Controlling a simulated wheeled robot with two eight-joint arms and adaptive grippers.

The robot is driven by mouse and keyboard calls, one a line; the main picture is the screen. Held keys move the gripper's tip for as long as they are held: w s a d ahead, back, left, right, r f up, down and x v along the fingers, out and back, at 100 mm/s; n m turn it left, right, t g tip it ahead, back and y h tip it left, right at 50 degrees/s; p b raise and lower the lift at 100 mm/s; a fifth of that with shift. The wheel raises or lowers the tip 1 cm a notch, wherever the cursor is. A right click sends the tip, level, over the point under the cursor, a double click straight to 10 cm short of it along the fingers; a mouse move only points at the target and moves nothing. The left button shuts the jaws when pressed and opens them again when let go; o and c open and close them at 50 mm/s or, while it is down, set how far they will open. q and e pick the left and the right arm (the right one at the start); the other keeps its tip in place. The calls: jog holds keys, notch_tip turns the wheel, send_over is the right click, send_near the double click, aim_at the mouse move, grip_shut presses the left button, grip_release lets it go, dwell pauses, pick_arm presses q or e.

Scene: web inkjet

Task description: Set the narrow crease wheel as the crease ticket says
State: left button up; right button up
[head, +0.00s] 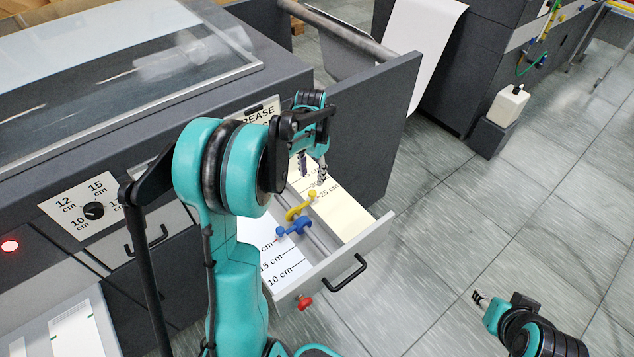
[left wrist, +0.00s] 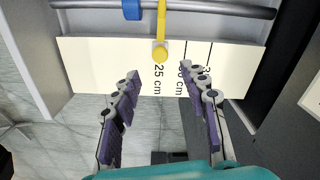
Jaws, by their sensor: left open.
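In an open drawer (head: 375,240), a yellow crease wheel (head: 300,208) and a blue one (head: 293,228) sit side by side on a rod. In the left wrist view the yellow wheel (left wrist: 161,30) looks slimmer than the blue one (left wrist: 132,9). The yellow pointer ends at the "25 cm" label on the cream scale (left wrist: 90,60). My left gripper (head: 313,170) is open and empty above the cream scale, its fingers apart below the yellow tip in the left wrist view (left wrist: 160,80). A card reading "CREASE" (head: 262,111) is mostly hidden by my arm. My right gripper (head: 481,299) is at lower right, its opening unclear.
A white scale (head: 283,264) with 10 and 15 cm marks lies on the drawer's near side. A red knob (head: 304,302) and black handle (head: 347,274) are on its front. A dark panel (head: 375,130) stands close behind my left gripper. A dial (head: 93,211) is at left.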

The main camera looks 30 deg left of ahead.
aim_at(312, 192)
pick_arm(q)
notch_tip(312, 192, down, 8)
jog(key=shift+r+b, duration=0.15)
jog(key=shift+b, duration=0.85)
grip_shut()
jog(key=shift+a, duration=0.15)
